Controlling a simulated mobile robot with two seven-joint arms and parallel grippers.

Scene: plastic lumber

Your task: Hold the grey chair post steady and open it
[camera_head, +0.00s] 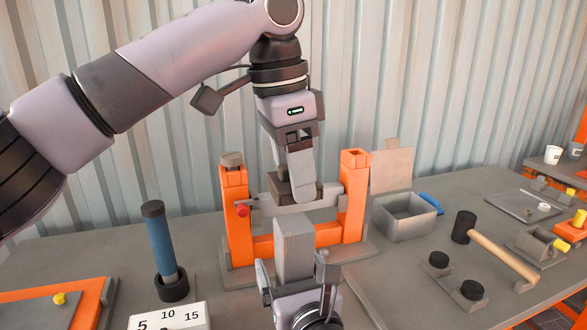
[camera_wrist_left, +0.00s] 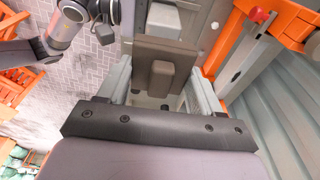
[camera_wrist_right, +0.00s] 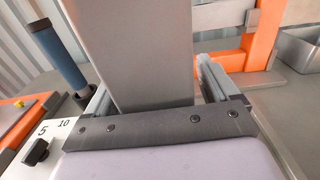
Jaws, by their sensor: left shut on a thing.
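The grey chair post (camera_head: 294,250) stands upright in front of the orange frame in the head view. It also fills much of the right wrist view (camera_wrist_right: 135,50). My right gripper (camera_head: 297,272) is low around the post, a finger on each side. I cannot tell whether both fingers press on it. My left gripper (camera_head: 303,192) is above and behind the post and is shut on a dark brown block (camera_head: 282,187). The block's lower part is hidden.
The orange frame (camera_head: 355,200) stands close behind the post. A grey open bin (camera_head: 405,228), a hammer (camera_head: 500,257) and dark round pieces lie to the right. A blue-handled tool (camera_head: 161,245) stands at left beside a numbered white block (camera_head: 170,319).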

